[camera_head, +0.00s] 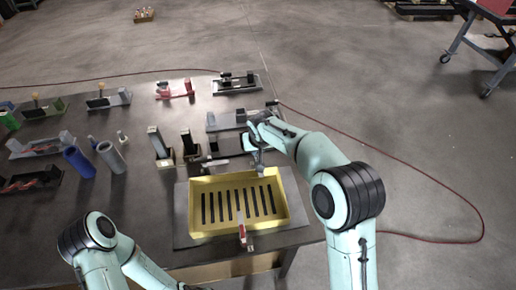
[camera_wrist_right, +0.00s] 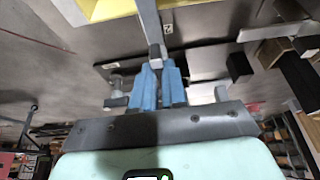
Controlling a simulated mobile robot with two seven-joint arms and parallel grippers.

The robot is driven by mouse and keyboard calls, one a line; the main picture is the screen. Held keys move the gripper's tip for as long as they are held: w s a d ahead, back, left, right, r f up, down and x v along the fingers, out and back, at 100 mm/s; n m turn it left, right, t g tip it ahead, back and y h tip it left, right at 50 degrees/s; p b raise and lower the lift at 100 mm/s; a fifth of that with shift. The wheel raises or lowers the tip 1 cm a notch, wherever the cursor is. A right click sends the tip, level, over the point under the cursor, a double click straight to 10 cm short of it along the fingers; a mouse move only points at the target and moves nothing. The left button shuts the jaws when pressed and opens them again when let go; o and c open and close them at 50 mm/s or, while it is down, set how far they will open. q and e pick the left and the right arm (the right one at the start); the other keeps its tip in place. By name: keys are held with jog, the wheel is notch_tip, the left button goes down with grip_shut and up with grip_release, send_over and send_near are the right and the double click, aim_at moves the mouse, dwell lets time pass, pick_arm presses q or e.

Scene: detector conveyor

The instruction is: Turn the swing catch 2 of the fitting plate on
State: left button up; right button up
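My right gripper (camera_head: 256,146) is at the far side of the yellow tray, over the right end of a grey plate with dark fittings (camera_head: 222,146). In the right wrist view the blue fingers (camera_wrist_right: 160,84) are close together around the end of a grey bar (camera_wrist_right: 149,25). The bar runs from the fingers toward the yellow tray. A grey plate with a small round fitting lies behind the fingers (camera_wrist_right: 116,80). My left arm is at the lower left; its gripper is out of view.
The yellow slotted tray (camera_head: 183,208) stands at the table's front, with a red-and-white piece (camera_head: 242,234) at its near side. Another grey plate (camera_head: 225,121) lies behind. Dark upright blocks (camera_head: 190,146) and cylinders (camera_head: 78,162) stand to the left.

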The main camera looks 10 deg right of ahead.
jog(key=o, duration=0.4)
jog(key=shift+c, duration=0.2)
jog(key=v, duration=1.3)
jog(key=shift+r, duration=0.2)
